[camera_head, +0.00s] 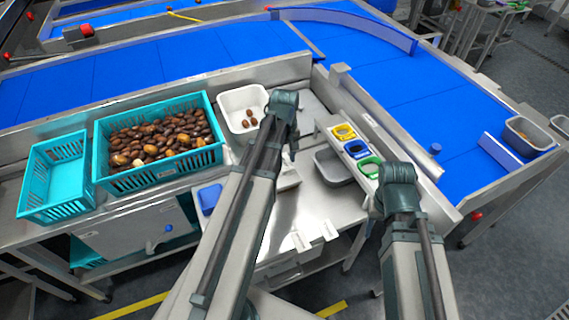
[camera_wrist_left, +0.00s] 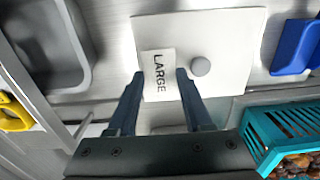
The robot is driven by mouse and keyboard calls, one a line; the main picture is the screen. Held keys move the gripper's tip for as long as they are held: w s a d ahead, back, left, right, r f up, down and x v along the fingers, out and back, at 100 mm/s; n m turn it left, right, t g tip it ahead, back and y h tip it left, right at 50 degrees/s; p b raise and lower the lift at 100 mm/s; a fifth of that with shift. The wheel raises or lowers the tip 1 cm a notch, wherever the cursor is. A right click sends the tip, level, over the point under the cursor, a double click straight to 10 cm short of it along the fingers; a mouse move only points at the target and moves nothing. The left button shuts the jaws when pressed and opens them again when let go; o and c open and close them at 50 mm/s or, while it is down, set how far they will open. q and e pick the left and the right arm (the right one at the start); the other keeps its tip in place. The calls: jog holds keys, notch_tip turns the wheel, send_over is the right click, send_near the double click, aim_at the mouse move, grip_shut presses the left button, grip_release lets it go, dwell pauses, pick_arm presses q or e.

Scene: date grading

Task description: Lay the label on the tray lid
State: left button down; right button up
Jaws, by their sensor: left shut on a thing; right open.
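In the left wrist view, my left gripper (camera_wrist_left: 158,78) is shut on a small white label (camera_wrist_left: 158,62) with the word LARGE in dark letters. The label is over a flat white tray lid (camera_wrist_left: 228,42) with a round grey knob (camera_wrist_left: 200,66). The label is beside the knob, on its left in this view. I cannot tell whether it touches the lid. In the head view, a pale edge (camera_head: 288,180), likely the lid, shows beside my left arm, which hides most of it and the label. My right gripper is hidden behind its own arm.
A teal crate of dates (camera_head: 158,172), an empty teal crate (camera_head: 55,205) and a white tray with a few dates (camera_head: 231,99) stand at the left. Blue conveyors run behind.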

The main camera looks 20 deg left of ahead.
aim_at(284, 163)
pick_arm(q)
jog(key=shift+s+f+b, duration=0.2)
jog(key=shift+f+b, duration=0.4)
jog(key=shift+f, duration=0.6)
jog(key=shift+r, duration=0.15)
pick_arm(e)
jog(key=shift+s+a+f, duration=0.15)
jog(key=shift+a+f, duration=0.05)
jog(key=shift+f, duration=0.9)
pick_arm(q)
jog(key=c, duration=0.6)
grip_release()
pick_arm(e)
jog(key=shift+f, duration=0.15)
pick_arm(q)
notch_tip(284, 163, up, 12)
jog(key=p, duration=1.2)
pick_arm(e)
notch_tip(284, 163, up, 12)
jog(key=shift+r, duration=0.25)
